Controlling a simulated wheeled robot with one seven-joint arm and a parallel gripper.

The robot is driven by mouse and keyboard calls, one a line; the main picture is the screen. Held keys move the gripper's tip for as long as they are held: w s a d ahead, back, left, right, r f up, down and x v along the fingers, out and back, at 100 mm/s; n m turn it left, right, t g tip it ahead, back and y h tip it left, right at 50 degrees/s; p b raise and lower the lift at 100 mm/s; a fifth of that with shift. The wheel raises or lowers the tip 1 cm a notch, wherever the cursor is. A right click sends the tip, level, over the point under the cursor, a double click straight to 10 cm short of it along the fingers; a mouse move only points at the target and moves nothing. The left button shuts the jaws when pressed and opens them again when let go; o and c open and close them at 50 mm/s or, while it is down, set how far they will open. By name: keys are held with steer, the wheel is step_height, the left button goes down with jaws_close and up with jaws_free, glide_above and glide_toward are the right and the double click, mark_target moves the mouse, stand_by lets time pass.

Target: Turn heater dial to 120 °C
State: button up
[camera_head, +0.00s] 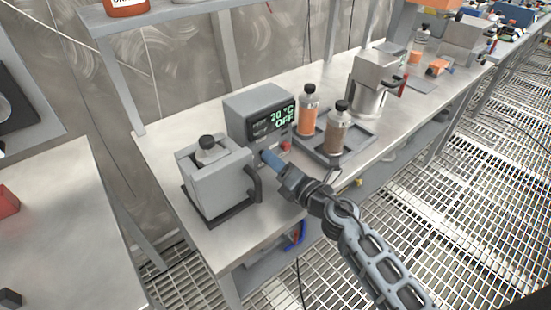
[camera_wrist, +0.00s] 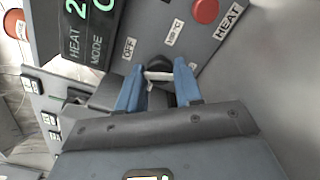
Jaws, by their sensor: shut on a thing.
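The heater is a grey box (camera_head: 250,101) on the steel bench, with a green display reading 20 °C and OFF in the head view. In the wrist view, its front panel (camera_wrist: 206,48) carries labels OFF, a degree mark and HEAT around a black dial (camera_wrist: 157,65). My gripper (camera_wrist: 158,76) has blue fingertips, one on each side of the dial, and is shut on it. In the head view my gripper (camera_head: 268,156) reaches the heater's front; the dial is hidden there. The dial's exact pointer direction cannot be told.
A red button (camera_wrist: 205,11) sits on the panel near the dial. A grey lidded vessel with a handle (camera_head: 215,180) stands left of my gripper. A tray (camera_head: 359,138) with two bottles, orange (camera_head: 308,115) and brown (camera_head: 337,132), stands to the right. Bare bench lies in front of the vessel.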

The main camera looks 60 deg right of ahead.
steer(key=shift+f+m+p, duration=0.1)
steer(key=shift+m+p, duration=0.65)
steer(key=shift+m, duration=1.05)
steer(key=o, duration=1)
steer(key=shift+o, duration=0.2)
steer(key=b+v, duration=0.2)
steer(key=v, duration=0.4)
steer(key=shift+s+f, duration=0.1)
steer(key=shift+s, duration=0.05)
steer(key=shift+v, duration=0.8)
